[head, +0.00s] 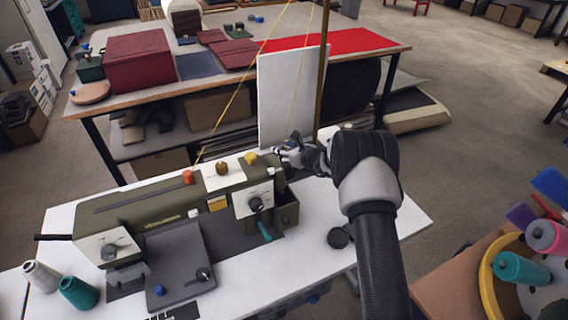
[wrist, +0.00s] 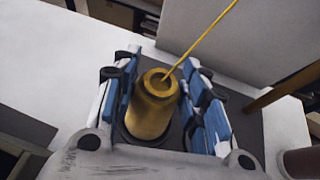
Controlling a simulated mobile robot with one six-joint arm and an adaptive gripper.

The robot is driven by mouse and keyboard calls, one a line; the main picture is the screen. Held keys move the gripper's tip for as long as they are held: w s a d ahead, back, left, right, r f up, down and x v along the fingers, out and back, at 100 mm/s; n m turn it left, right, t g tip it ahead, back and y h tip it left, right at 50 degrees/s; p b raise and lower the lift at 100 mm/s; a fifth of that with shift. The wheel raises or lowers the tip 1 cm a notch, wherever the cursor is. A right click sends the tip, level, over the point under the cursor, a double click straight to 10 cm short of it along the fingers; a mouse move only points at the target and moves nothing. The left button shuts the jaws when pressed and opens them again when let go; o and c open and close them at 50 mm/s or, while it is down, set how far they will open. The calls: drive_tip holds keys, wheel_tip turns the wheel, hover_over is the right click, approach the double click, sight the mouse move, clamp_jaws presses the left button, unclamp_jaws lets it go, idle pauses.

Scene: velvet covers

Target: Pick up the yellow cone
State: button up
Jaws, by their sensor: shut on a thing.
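The yellow cone (wrist: 152,108) is between the blue-padded fingers of my gripper (wrist: 160,88) in the wrist view. Its round top faces the camera, and a thin yellow thread (wrist: 205,35) runs from it to the upper right. My gripper is shut on the cone. In the head view my gripper (head: 284,152) is just past the right end of the olive sewing machine (head: 150,205), in front of a white panel (head: 290,95). I cannot make out the cone there. Whether its base touches anything is unclear.
The machine stands on a white table (head: 320,260). A brown pole (head: 323,70) rises close to my gripper. A small dark cup (head: 339,237) sits on the otherwise bare right part.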

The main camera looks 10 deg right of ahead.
drive_tip(key=shift+c, duration=1)
drive_tip(key=shift+r, duration=0.1)
